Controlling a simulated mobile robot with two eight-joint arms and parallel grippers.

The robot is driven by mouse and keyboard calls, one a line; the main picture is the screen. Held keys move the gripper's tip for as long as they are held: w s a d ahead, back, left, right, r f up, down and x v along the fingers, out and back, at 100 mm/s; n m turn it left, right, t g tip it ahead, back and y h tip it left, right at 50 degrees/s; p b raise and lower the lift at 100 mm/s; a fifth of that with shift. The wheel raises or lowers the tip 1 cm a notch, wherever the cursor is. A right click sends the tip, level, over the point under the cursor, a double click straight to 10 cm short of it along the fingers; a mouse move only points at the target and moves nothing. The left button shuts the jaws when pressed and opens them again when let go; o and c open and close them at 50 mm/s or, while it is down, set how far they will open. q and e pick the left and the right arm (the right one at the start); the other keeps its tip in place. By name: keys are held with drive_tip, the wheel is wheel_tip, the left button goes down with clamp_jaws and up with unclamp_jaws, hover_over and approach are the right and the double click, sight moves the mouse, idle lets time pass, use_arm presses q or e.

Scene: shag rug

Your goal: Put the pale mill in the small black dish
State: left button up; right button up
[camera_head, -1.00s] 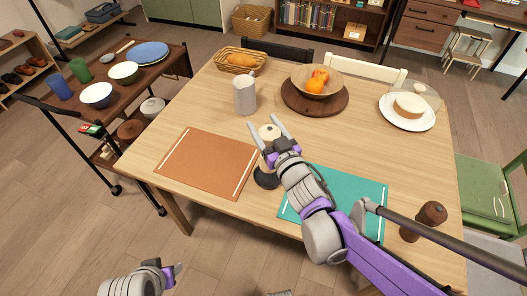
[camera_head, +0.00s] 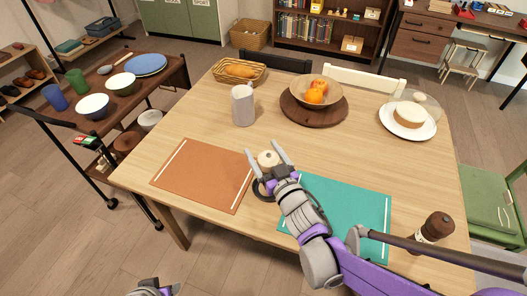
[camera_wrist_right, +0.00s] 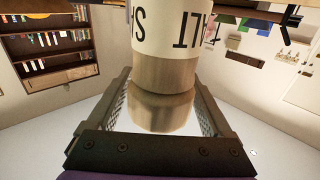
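The pale mill (camera_head: 268,158) is upright between the fingers of my right gripper (camera_head: 266,149), over the small black dish (camera_head: 258,189). My right gripper is shut on the mill. In the right wrist view the mill (camera_wrist_right: 162,75) fills the gap between the fingers (camera_wrist_right: 163,90), with part of its dark lettering showing. The dish is mostly hidden by the gripper and mill, so I cannot tell whether the mill's base touches it. My left gripper (camera_head: 160,289) only just shows at the bottom edge, cut off by the frame.
An orange placemat (camera_head: 203,176) lies left of the dish and a teal placemat (camera_head: 345,210) right of it. A brown mill (camera_head: 437,227) stands at the right. A white jug (camera_head: 243,105), fruit bowl (camera_head: 317,94) and cake plate (camera_head: 408,121) stand farther back.

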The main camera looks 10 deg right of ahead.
drive_tip(key=shift+o, duration=0.6)
drive_tip(key=shift+r, duration=0.3)
drive_tip(key=s+d+p, duration=0.1)
drive_tip(key=s+d, duration=0.1)
drive_tip(key=s, duration=0.9)
drive_tip(key=shift+s+d, duration=0.2)
drive_tip(key=shift+s, duration=0.2)
